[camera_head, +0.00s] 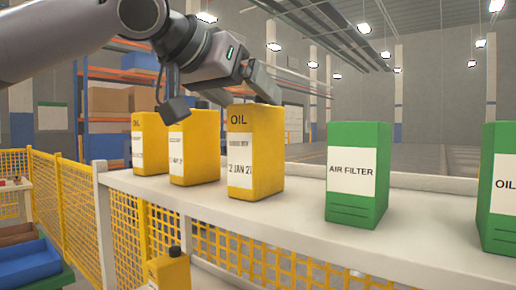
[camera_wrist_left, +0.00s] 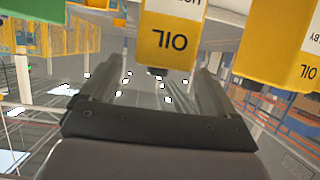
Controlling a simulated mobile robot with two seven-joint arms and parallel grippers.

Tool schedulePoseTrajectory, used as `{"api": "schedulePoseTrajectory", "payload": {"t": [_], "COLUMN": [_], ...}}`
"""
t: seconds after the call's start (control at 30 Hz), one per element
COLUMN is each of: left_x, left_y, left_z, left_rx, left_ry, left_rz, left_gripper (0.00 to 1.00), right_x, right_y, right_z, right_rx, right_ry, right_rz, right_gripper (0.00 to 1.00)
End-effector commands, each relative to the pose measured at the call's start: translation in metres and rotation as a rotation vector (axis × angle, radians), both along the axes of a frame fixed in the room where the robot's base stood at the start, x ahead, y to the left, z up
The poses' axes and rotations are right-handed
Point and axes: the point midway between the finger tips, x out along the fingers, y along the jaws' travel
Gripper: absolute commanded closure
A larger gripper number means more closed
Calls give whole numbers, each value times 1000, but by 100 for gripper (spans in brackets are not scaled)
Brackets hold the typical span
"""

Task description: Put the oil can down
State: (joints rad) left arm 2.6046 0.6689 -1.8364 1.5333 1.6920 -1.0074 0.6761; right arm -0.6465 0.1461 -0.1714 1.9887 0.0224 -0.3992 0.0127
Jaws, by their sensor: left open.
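A yellow oil can (camera_head: 255,152), labelled OIL with a white date label, stands upright on the white shelf (camera_head: 300,222). My left gripper (camera_head: 258,90) is just above and behind the top of this can, with its fingers open. In the left wrist view, which is upside down, the yellow can (camera_wrist_left: 172,35) shows beyond and between the spread fingers of the gripper (camera_wrist_left: 157,75). Whether a finger touches the can cannot be told. My right gripper is not in view.
Two more yellow cans (camera_head: 194,147) (camera_head: 149,143) stand left of it. A green air filter box (camera_head: 357,175) and a green oil box (camera_head: 498,188) stand to the right, with bare shelf between. A yellow mesh fence (camera_head: 75,210) and a blue bin (camera_head: 28,262) are at left.

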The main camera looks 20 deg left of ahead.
Motion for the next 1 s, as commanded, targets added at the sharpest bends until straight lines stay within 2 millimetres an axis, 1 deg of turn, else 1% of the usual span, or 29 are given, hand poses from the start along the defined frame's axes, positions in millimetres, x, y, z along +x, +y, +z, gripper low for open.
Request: {"api": "schedulePoseTrajectory", "payload": {"t": [0.3,0.43,0.63,0.67,0.7,0.77,0.8,0.87,0.9,0.93,1.0], "left_x": [32,37,37,37,37,37,37,37,37,37,36], "left_y": [-10,-11,-11,-11,-11,-11,-11,-11,-11,-11,-11], "left_z": [-14,-17,-18,-18,-18,-18,-18,-18,-18,-18,-14], "left_rx": [2,0,0,0,0,0,0,0,0,0,-3], "left_ry": [1,0,0,0,0,0,0,0,0,0,-7], "left_rz": [1,1,0,0,0,0,0,0,1,0,-1], "left_gripper": [11,11,11,17,30,50,63,82,95,100,100], "right_x": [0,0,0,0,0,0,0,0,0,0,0], "right_y": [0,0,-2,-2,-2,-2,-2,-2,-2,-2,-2], "right_z": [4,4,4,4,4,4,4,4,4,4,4], "right_rx": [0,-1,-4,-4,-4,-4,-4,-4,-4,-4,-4], "right_ry": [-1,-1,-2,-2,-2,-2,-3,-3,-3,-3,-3], "right_rz": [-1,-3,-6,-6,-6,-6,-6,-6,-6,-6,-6], "right_gripper": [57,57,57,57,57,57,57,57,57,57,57]}}
